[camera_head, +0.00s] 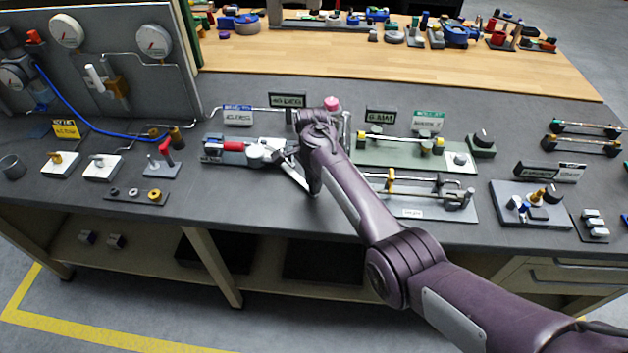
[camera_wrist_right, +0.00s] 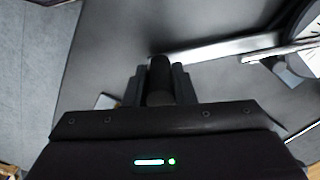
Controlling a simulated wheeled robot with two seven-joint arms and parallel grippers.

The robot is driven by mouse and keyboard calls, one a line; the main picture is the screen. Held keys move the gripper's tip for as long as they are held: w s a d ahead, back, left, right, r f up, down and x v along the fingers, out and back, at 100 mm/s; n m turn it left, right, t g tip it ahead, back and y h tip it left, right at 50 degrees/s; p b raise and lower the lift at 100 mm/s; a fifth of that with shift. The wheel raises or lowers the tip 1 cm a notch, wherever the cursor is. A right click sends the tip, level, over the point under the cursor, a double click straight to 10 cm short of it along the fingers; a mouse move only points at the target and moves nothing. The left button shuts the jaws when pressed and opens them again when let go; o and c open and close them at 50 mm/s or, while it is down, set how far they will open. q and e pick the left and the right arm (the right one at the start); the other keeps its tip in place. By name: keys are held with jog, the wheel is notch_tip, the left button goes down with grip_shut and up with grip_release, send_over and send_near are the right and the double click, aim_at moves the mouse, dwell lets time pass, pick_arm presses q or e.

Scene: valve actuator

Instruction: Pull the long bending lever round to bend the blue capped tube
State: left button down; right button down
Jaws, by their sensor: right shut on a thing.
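The tube bender (camera_head: 258,151) sits on the dark bench left of my right arm. The silver bending lever (camera_head: 297,178) reaches from the bender towards the bench's front, partly hidden by my right gripper (camera_head: 311,185). In the right wrist view the gripper (camera_wrist_right: 159,86) is shut around the dark round grip (camera_wrist_right: 160,72) at the lever's end. The lever bar (camera_wrist_right: 225,48) runs off to the right there. My left gripper is not in view.
A 45 DEG sign (camera_head: 288,100) stands behind the bender. A green tube fixture (camera_head: 385,152) and a grey rod fixture (camera_head: 420,205) lie right of my arm. Small valves and a red-handled piece (camera_head: 165,155) stand at left. Bench is clear in front of the bender.

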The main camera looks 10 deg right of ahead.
jog(key=shift+s+a, duration=0.15)
jog(key=shift+a, duration=0.05)
jog(key=c, duration=1.2)
grip_release()
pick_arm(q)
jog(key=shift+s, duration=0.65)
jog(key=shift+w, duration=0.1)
pick_arm(e)
jog(key=shift+r, duration=0.15)
jog(key=shift+r, duration=0.3)
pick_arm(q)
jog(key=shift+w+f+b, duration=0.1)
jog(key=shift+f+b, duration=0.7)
pick_arm(e)
notch_tip(320, 180, up, 7)
jog(key=shift+f, duration=0.1)
